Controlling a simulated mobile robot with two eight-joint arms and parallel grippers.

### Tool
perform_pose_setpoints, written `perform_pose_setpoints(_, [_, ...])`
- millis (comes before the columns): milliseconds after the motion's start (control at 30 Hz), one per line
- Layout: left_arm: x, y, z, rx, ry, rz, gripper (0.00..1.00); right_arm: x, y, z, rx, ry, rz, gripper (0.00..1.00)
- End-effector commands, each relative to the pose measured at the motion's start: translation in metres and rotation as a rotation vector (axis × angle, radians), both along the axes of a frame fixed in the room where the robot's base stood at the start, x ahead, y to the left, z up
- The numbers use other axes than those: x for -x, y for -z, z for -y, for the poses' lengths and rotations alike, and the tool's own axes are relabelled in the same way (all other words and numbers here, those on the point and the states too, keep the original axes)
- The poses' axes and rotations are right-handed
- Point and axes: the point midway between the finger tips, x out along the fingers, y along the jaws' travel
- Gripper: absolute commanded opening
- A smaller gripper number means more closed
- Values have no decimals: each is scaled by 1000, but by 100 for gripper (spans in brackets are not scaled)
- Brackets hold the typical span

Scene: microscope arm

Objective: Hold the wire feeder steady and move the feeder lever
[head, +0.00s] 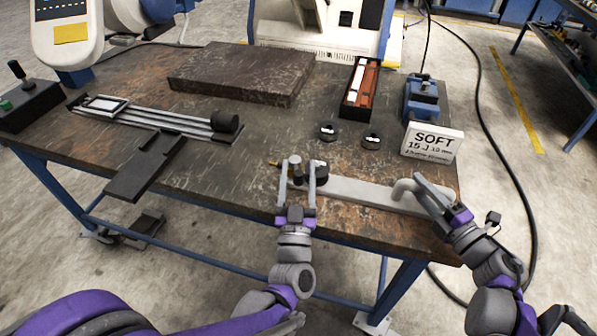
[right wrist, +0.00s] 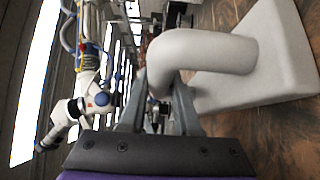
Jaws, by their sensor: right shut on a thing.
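A pale grey flat bar (head: 355,190) lies along the front right of the table, with a thick bent grey handle (head: 405,187) rising at its right end. My right gripper (head: 418,186) is shut on this handle. In the right wrist view the bent handle (right wrist: 205,55) passes between the two fingers. At the bar's left end is a small dark fitting (head: 297,172) with a brass-coloured tip. My left gripper (head: 302,168) is over this fitting, its fingers spread on either side. Whether they touch it cannot be told. I cannot tell which part is the lever.
A sign reading SOFT (head: 432,141) and a blue device (head: 421,100) stand behind the handle. Two black discs (head: 328,132) and a red-lined box (head: 361,88) lie behind the bar. A dark slab (head: 240,72) and a railed fixture (head: 155,115) are further left.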

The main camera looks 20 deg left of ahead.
Motion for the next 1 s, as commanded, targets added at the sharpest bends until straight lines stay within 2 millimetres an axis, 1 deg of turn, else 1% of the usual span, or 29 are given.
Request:
perform_pose_setpoints(33, [0,1,0,0,0,0,50,1,3,-1,7,-3,-3,0])
perform_pose_setpoints(167, [0,1,0,0,0,0,27,1,3,-1,7,-3,-3,0])
perform_pose_setpoints(200, [0,1,0,0,0,0,20,1,3,-1,7,-3,-3,0])
perform_pose_setpoints(267, [0,1,0,0,0,0,9,1,3,-1,7,-3,-3,0])
perform_pose_setpoints(300, [0,1,0,0,0,0,2,1,3,-1,7,-3,-3,0])
perform_pose_setpoints(333, [0,1,0,0,0,0,0,1,3,-1,7,-3,-3,0])
perform_pose_setpoints(667, [0,0,-1,0,11,2,0,1,3,-1,7,-3,-3,0])
perform_pose_setpoints(867, [2,-1,-5,-3,67,10,0,1,3,-1,7,-3,-3,0])
perform_pose_setpoints(1000, [3,-1,-10,-5,136,10,0,1,3,-1,7,-2,-3,0])
